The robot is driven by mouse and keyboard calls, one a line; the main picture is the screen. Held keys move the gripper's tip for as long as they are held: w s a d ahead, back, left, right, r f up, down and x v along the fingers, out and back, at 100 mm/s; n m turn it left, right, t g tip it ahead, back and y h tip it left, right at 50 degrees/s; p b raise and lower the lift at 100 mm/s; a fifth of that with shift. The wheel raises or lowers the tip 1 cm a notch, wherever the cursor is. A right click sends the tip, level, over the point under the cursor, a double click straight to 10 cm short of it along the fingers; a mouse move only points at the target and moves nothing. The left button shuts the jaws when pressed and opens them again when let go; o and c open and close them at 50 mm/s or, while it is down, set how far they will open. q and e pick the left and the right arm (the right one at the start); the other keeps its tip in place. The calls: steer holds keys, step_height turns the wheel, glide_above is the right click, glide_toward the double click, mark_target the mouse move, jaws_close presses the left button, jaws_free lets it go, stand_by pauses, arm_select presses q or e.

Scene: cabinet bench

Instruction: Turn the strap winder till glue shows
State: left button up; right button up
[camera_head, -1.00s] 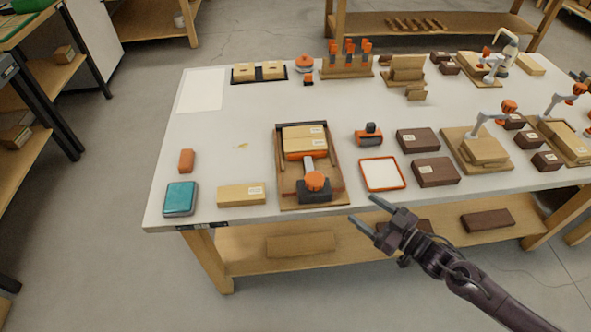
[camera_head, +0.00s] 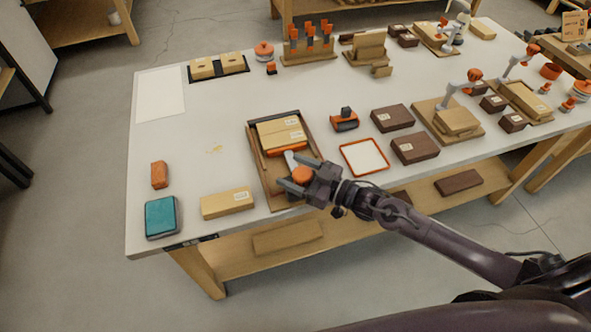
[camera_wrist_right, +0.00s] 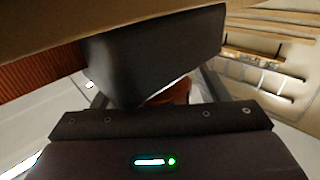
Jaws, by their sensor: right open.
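The strap winder, with an orange knob (camera_head: 302,174), sits at the front end of a wooden tray (camera_head: 254,152). Two tan blocks (camera_head: 280,128) lie on the tray behind it, with an orange band at their front edge. My right gripper (camera_head: 291,174) is open at the winder, its fingers on either side of the knob; contact cannot be told. In the right wrist view a large dark block (camera_wrist_right: 150,55) and a reddish-brown part (camera_wrist_right: 177,93) show between the fingers. The gripper hides much of the winder. I can make out no glue on it. My left gripper is out of view.
A tan box (camera_head: 228,204), teal case (camera_head: 161,217) and orange block (camera_head: 159,174) lie left of the tray. A white orange-rimmed pad (camera_head: 364,157), an orange-black tool (camera_head: 345,119) and dark boxes (camera_head: 414,148) lie right. The table's front edge runs below the gripper.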

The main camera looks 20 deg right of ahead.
steer(key=c, duration=1)
steer(key=shift+r+m+t+h+p, duration=0.25)
steer(key=shift+m+t+h+p, duration=0.55)
steer(key=shift+m+h+p, duration=0.15)
steer(key=m+h, duration=0.1)
steer(key=t+h+p, duration=0.1)
steer(key=shift+w+d+f+m+t+h, duration=0.1)
steer(key=shift+w+d+m+t+h, duration=0.05)
steer(key=shift+m+t+h, duration=0.2)
steer(key=shift+w+d+f+m+t+h, duration=0.15)
steer(key=shift+m+t+h, duration=0.2)
steer(key=shift+m+h, duration=0.35)
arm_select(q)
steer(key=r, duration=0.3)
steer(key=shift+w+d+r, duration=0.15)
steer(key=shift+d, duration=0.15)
arm_select(e)
steer(key=o, duration=1)
